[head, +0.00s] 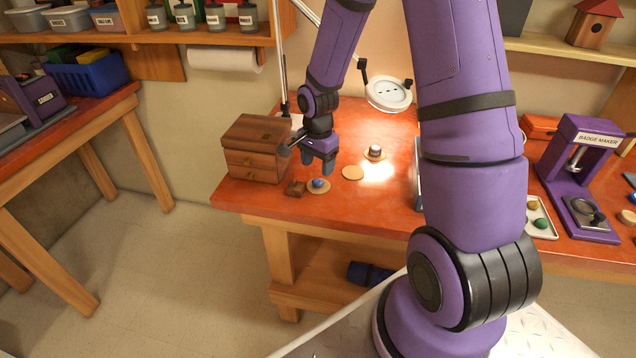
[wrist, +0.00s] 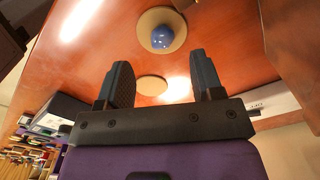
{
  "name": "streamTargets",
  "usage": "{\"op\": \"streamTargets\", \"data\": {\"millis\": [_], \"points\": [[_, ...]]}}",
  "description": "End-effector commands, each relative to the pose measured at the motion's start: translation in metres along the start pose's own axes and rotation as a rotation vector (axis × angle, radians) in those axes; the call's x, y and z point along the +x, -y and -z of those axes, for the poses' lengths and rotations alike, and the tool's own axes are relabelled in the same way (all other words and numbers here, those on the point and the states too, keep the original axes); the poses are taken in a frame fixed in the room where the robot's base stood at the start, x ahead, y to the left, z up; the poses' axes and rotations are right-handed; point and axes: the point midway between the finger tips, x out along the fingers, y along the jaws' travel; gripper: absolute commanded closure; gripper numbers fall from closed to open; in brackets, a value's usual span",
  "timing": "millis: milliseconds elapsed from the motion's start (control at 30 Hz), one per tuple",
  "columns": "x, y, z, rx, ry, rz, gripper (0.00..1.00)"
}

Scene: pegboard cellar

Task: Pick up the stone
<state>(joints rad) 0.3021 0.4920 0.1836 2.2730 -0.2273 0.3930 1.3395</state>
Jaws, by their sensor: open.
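A small round blue stone (head: 318,183) sits on a cork disc (head: 323,191) near the front left edge of the orange bench. In the wrist view the blue stone (wrist: 162,37) lies on its disc (wrist: 176,17), beyond my fingertips. My gripper (head: 319,163) points down above and just behind the stone, apart from it. In the wrist view my gripper (wrist: 160,72) has its fingers wide apart with nothing between them. A bare cork disc (head: 353,173) lies to the right, and another disc (head: 375,157) holds a dark, pale-topped piece (head: 375,149).
A wooden drawer box (head: 247,163) stands close left of my gripper, with a small brown block (head: 296,188) beside the stone. A ring lamp (head: 388,95) hangs behind. A tray (head: 549,230) of coloured stones and a purple badge maker (head: 575,165) stand at right.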

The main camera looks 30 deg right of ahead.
Motion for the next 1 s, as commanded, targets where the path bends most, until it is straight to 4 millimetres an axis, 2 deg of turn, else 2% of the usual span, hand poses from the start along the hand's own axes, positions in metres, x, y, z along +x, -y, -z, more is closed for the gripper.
{"op": "streamTargets", "data": {"millis": [233, 533, 867, 900, 1000], "points": [[0.015, 0.001, 0.001, 0.000, 0.001, -0.001, 0.39], [0.052, 0.003, 0.003, 0.000, 0.001, -0.002, 0.39], [0.059, 0.003, 0.003, 0.000, 0.000, 0.000, 0.39], [0.058, 0.003, 0.003, 0.000, 0.000, 0.000, 0.42], [0.058, 0.003, 0.003, 0.000, 0.000, 0.000, 0.65]]}}
